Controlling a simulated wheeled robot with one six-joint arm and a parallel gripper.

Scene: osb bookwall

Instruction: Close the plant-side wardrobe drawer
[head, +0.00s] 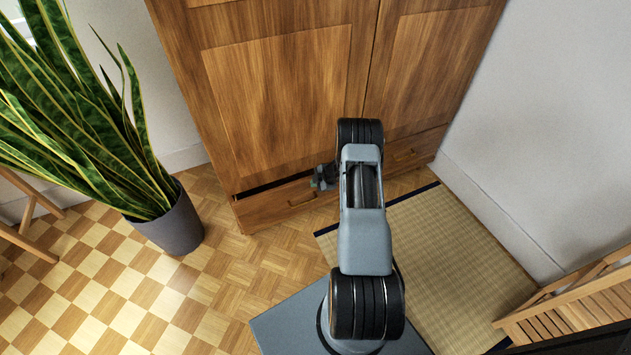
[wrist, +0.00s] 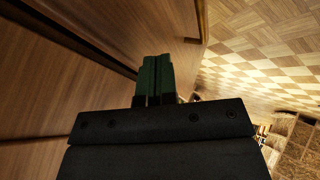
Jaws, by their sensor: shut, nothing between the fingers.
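The wooden wardrobe (head: 285,95) stands at the back with two low drawers. The plant-side drawer (head: 270,207) is the left one, and it stands out a little, with a dark gap along its top edge. Its front also shows in the wrist view (wrist: 178,28), with the dark gap to its left. My gripper (head: 318,181) is at the right part of this drawer front. In the wrist view its green fingers (wrist: 155,62) are together and empty, close to the front. I cannot tell whether they touch it. My arm hides the join between the drawers.
The right drawer (head: 405,155) looks flush. A potted snake plant (head: 172,225) stands left of the wardrobe on checkered parquet. A tatami mat (head: 455,245) lies to the right, near a white wall. A slatted wooden piece (head: 580,300) is at lower right. Floor before the left drawer is clear.

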